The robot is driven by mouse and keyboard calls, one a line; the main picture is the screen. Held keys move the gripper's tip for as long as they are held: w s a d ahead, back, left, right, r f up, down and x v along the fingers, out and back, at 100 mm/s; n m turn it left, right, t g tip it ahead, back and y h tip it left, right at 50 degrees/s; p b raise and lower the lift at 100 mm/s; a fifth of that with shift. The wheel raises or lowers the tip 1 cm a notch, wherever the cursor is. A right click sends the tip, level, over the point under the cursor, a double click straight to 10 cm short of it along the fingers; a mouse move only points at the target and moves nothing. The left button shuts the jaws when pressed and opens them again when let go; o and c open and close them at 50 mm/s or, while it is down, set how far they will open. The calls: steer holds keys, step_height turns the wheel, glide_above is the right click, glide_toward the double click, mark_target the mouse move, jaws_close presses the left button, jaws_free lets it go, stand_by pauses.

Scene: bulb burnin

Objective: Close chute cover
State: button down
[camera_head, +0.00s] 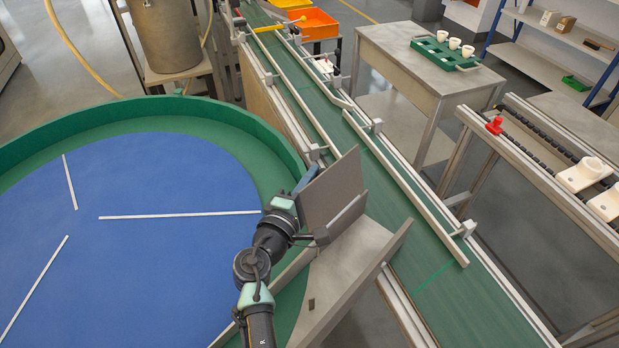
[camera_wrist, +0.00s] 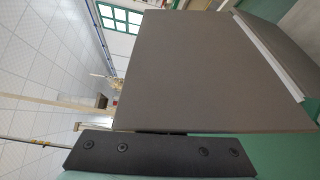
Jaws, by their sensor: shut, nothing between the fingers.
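The chute cover (camera_head: 333,188) is a flat grey-brown plate, raised and steeply tilted at the upper end of the chute. The chute (camera_head: 350,255) is a grey sloped trough between the round blue table and the green conveyor; its bed is exposed below the plate. My gripper (camera_head: 304,180) is shut and empty at the cover's left face, very close to it; I cannot tell whether it touches. In the wrist view the cover (camera_wrist: 205,75) fills most of the picture. My fingertips are not clear there; a black bar with bolts crosses the bottom.
The round blue table (camera_head: 150,190) with a green rim and white bars lies left. The green conveyor (camera_head: 390,195) with side rails runs along the right. A grey bench (camera_head: 425,60) holds a green tray of white cups.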

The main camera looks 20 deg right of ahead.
mark_target(339, 169)
steer(key=shift+s+d+b, duration=0.1)
steer(key=shift+s+b, duration=0.1)
steer(key=shift+b, duration=0.1)
steer(key=s+m+b, duration=0.1)
steer(key=b, duration=0.1)
steer(key=s+d+m+b, duration=0.1)
steer(key=m+b, duration=0.1)
steer(key=b, duration=0.1)
steer(key=shift+s+d+r+t+h, duration=0.1)
steer(key=shift+r+t+h, duration=0.1)
steer(key=shift+t+h, duration=0.15)
steer(key=s+m+b, duration=0.1)
steer(key=s+d+m+h+b, duration=0.1)
steer(key=b, duration=0.1)
steer(key=shift+r+m, duration=0.3)
steer(key=shift+r, duration=0.1)
steer(key=b, duration=0.1)
steer(key=s+m+b, duration=0.1)
steer(key=s+d+b, duration=0.1)
steer(key=shift+s+r+b, duration=0.15)
steer(key=shift+r+b, duration=0.1)
steer(key=shift+b, duration=0.15)
steer(key=shift+d+m, duration=0.1)
steer(key=shift+m, duration=0.2)
steer(key=shift+r, duration=0.1)
